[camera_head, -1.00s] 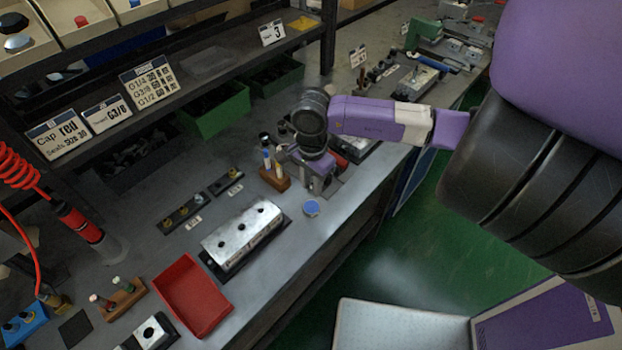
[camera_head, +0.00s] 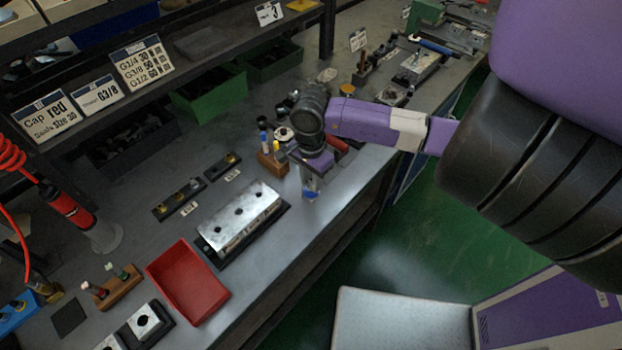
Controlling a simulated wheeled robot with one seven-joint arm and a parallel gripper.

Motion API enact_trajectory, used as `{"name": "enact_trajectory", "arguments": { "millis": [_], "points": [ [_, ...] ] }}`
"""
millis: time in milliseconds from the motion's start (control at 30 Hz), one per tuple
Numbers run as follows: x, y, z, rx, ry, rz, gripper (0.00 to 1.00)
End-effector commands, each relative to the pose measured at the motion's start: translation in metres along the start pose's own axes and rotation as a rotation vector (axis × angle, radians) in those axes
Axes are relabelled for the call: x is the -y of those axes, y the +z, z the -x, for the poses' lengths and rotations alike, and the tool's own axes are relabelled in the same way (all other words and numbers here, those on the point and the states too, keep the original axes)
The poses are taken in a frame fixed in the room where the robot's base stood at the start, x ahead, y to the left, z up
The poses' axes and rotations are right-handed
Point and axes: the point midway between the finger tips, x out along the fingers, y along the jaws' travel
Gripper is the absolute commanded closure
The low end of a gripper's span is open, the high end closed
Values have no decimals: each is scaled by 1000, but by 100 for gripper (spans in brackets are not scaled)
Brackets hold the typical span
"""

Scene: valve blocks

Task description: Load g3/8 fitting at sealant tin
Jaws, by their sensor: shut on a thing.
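My gripper (camera_head: 312,166), purple at its mount, points down over the front edge of the bench and is shut on a small fitting. The fitting is mostly hidden by the fingers and too small to make out. The sealant tin (camera_head: 311,190), a small round tin with a blue top, stands right under my gripper and is partly covered by it. I cannot tell whether the fitting touches the tin.
A silver valve block (camera_head: 242,213) on a black base and a red tray (camera_head: 187,283) lie to the left. A wooden marker holder (camera_head: 272,163) stands close beside my gripper. Black strips with small fittings (camera_head: 180,200) lie behind the block. Shelf labels include G3/8 (camera_head: 98,92).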

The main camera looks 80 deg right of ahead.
Motion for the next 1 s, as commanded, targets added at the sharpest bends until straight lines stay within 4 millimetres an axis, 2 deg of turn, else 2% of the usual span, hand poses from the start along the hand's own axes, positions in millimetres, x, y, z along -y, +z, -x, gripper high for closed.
{"name": "enact_trajectory", "arguments": {
  "millis": [1000],
  "points": [
    [0, 0, -5, 0, 0, 0, 100]
  ]
}}
